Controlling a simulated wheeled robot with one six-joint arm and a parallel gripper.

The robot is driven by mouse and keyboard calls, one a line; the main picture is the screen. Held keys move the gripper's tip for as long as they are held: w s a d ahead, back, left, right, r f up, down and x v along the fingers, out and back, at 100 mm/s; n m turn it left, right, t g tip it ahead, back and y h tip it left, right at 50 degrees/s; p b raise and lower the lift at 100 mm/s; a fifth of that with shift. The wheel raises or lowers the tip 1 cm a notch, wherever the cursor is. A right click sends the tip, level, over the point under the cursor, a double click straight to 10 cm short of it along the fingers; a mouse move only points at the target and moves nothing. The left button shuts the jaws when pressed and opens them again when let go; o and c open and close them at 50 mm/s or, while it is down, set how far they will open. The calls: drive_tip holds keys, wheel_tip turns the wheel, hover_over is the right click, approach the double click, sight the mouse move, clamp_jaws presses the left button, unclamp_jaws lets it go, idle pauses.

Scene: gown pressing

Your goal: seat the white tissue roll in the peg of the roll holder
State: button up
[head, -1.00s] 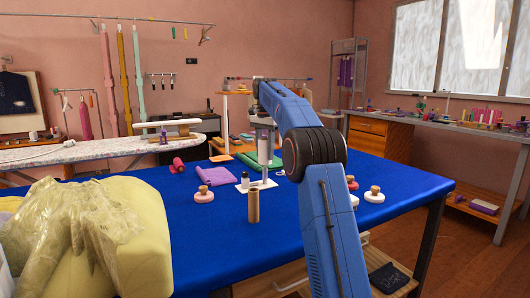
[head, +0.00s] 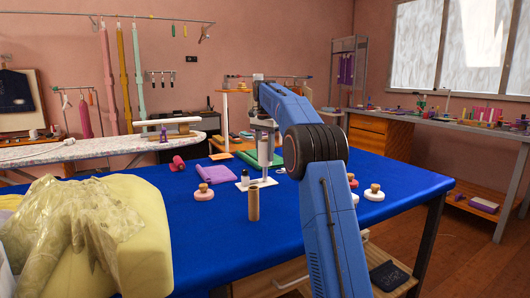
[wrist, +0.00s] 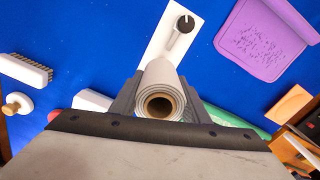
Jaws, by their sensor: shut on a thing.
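The white tissue roll (head: 265,151) is upright in the head view, above the right part of a white base plate. In the wrist view the white roll (wrist: 160,82) shows its brown hollow core end-on. My gripper (head: 264,127) is shut on it, with one grey finger on each side (wrist: 160,92). The roll holder (head: 240,187) is a white plate on the blue table; it also shows in the wrist view (wrist: 163,36). Its short pale peg (wrist: 178,38) with a black top stands beyond the roll, apart from it. The roll hides part of the plate.
A brown cardboard tube (head: 253,204) stands in front of the holder. A pink disc with a wooden knob (head: 204,192) is left of it. Yellow bulky fabric (head: 125,240) fills the left front. The blue tabletop's front middle is clear.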

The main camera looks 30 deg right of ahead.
sight(265, 166)
drive_tip(key=shift+f, duration=1.15)
idle(0.5)
drive_tip(key=shift+f, duration=0.7)
drive_tip(key=shift+f, duration=1.1)
drive_tip(key=shift+f, duration=0.7)
drive_tip(key=o, duration=1.2)
drive_tip(key=shift+r, duration=0.1)
